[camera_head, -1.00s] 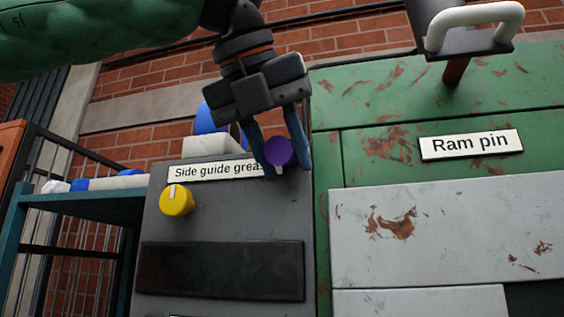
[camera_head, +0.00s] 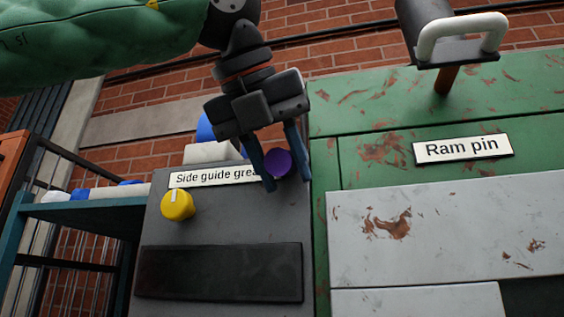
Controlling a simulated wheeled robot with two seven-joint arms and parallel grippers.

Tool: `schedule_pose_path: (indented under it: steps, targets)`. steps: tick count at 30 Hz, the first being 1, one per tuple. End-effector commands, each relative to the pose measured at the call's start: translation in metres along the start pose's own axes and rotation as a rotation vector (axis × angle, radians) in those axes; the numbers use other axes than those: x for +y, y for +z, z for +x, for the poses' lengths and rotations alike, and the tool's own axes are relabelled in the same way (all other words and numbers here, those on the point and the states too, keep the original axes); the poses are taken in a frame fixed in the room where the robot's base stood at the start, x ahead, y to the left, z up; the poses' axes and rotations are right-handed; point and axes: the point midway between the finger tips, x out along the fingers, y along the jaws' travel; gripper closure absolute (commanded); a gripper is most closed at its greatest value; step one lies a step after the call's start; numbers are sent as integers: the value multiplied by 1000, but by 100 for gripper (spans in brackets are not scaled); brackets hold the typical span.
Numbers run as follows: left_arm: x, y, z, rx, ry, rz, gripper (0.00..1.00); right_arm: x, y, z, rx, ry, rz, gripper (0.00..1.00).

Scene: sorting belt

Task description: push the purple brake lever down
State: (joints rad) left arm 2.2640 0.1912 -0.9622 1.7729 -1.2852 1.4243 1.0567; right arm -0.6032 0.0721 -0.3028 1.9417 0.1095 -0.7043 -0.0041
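The purple brake lever shows as a round purple knob (camera_head: 278,163) at the upper right of the dark grey panel (camera_head: 220,223), in the head view. The rest of the lever is hidden. My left gripper (camera_head: 286,184) comes down from above with one blue finger on each side of the knob. Its left finger covers the knob's left edge and the right finger is close along its right side. The fingers appear shut on the knob, though contact on the right side is hard to see. My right gripper is not in view.
A yellow knob (camera_head: 178,205) and a "Side guide grease" label (camera_head: 213,176) are on the panel. A green cabinet (camera_head: 370,120) with a "Ram pin" label (camera_head: 463,147) and a white handle (camera_head: 462,32) stands right. A teal shelf (camera_head: 85,209) is at left.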

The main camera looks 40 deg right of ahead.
Motion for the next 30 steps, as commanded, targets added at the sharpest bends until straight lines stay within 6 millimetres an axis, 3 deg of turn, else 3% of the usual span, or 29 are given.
schedule_pose_path:
  steps: [1,3,16,30]
  targets:
    - [0,-2,3,4,1,2,58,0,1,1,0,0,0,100]
    - [0,-2,2,3,1,1,48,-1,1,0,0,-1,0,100]
    - [0,0,-6,-1,0,-1,48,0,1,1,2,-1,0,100]
    - [1,-1,-68,1,0,0,48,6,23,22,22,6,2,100]
